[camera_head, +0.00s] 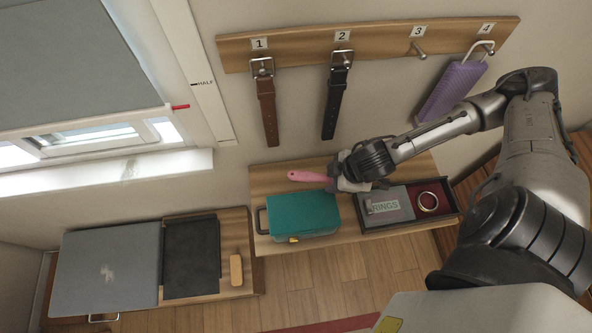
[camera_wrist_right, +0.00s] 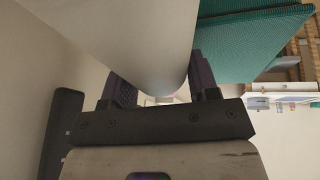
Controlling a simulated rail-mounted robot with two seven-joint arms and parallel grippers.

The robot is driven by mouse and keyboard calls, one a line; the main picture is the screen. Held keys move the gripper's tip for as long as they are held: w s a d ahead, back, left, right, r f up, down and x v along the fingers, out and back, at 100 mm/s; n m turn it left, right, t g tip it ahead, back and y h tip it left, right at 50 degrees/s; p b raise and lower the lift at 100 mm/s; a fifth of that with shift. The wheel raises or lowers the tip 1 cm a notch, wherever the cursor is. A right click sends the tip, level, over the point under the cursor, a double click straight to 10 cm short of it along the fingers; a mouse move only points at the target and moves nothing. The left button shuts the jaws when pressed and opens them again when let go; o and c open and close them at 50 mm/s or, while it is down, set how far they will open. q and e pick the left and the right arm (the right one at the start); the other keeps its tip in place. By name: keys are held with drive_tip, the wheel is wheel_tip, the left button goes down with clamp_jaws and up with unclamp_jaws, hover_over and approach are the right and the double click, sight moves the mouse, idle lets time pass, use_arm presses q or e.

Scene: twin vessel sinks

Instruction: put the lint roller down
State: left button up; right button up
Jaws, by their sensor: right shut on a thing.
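The lint roller has a pink handle (camera_head: 308,176) pointing left and a pale roll, partly hidden behind my right gripper (camera_head: 352,177) in the head view. In the right wrist view the pale roll (camera_wrist_right: 145,40) fills the space between the two dark fingers of my right gripper (camera_wrist_right: 165,85), which is shut on it. The roller is over the back part of the wooden shelf (camera_head: 270,180), behind the teal case (camera_head: 302,214). I cannot tell whether it touches the shelf. My left gripper is not in view.
The dark tray (camera_head: 448,188) with a RINGS box (camera_head: 384,206) and a ring stands right of the case. Belts (camera_head: 267,112) (camera_head: 335,105) and a purple item (camera_head: 452,88) hang from the numbered rail above.

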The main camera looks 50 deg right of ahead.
drive_tip(key=shift+s+d+n+y+b, duration=0.15)
drive_tip(key=shift+s+d+n, duration=0.15)
drive_tip(key=shift+d, duration=0.2)
drive_tip(key=shift+s+d+n+y+b, duration=0.2)
drive_tip(key=shift+d+n, duration=0.1)
drive_tip(key=shift+d, duration=0.2)
drive_tip(key=shift+s+d+r+n+y, duration=0.1)
drive_tip(key=shift+s+d+n+y, duration=0.25)
drive_tip(key=shift+n, duration=0.35)
drive_tip(key=w+a, duration=0.5)
drive_tip(key=w, duration=0.3)
drive_tip(key=w+a, duration=0.4)
drive_tip(key=w, duration=0.4)
drive_tip(key=f, duration=0.2)
drive_tip(key=f+b, duration=0.1)
drive_tip(key=f, duration=0.2)
drive_tip(key=f+b, duration=0.1)
drive_tip(key=f, duration=0.1)
drive_tip(key=shift+s+f, duration=0.15)
drive_tip(key=shift+s, duration=0.1)
drive_tip(key=shift+f+b, duration=0.45)
drive_tip(key=shift+f, duration=1.9)
drive_tip(key=o, duration=1)
drive_tip(key=shift+f, duration=0.1)
drive_tip(key=shift+c, duration=0.2)
